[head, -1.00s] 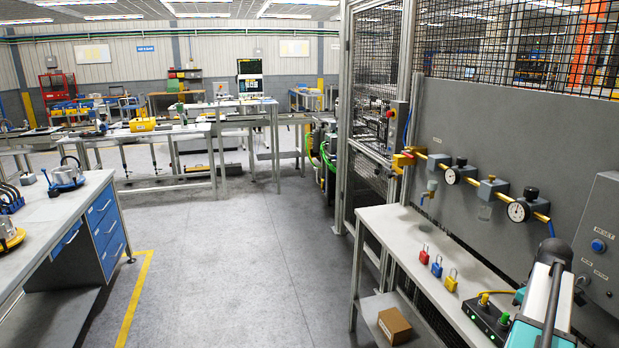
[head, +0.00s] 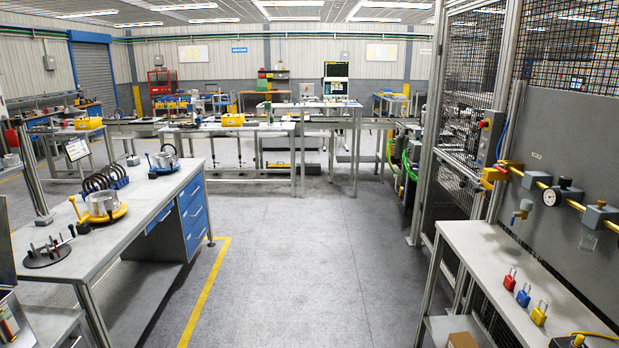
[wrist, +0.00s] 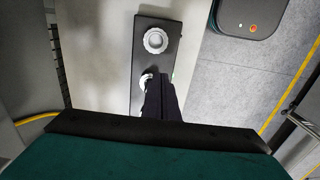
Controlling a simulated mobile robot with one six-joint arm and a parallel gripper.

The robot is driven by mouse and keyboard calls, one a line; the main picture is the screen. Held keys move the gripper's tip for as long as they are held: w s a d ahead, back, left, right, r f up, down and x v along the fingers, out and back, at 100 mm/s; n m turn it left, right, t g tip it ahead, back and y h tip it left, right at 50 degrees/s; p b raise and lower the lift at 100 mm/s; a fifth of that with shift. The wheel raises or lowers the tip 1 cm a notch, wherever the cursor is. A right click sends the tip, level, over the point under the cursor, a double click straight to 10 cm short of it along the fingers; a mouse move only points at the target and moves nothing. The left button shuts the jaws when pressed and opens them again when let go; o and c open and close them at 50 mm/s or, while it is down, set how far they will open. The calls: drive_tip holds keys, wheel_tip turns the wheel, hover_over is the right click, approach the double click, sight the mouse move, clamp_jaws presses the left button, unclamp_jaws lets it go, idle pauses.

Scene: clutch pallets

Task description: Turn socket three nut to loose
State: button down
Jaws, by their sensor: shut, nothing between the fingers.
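My gripper (wrist: 160,84) is shut and empty in the wrist view. It is above a dark oblong box with two pale round knobs: one knob (wrist: 155,40) shows clearly, the other is partly hidden by the fingers. In the head view, my gripper is not visible. No nut or socket marked three can be made out. A dark round plate with several upright pins (head: 46,251) lies on the left workbench, but its parts are too small to identify.
The left workbench (head: 140,225) also holds a silver part on a yellow base (head: 103,207) and a rack of dark rings. At right, a narrow bench (head: 490,250) carries red, blue and yellow padlocks. Grey floor between them is clear.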

wheel_tip(320, 180, down, 3)
drive_tip(key=shift+f+b, duration=0.1)
drive_tip(key=shift+b, duration=0.8)
drive_tip(key=shift+f, duration=1.15)
drive_tip(key=shift+w+d, duration=0.1)
drive_tip(key=shift+d+p, duration=0.65)
drive_tip(key=shift+d, duration=0.1)
drive_tip(key=shift+d+p, duration=0.5)
drive_tip(key=shift+d, duration=0.15)
drive_tip(key=shift+s+d, duration=0.15)
drive_tip(key=shift+s, duration=0.2)
idle(0.5)
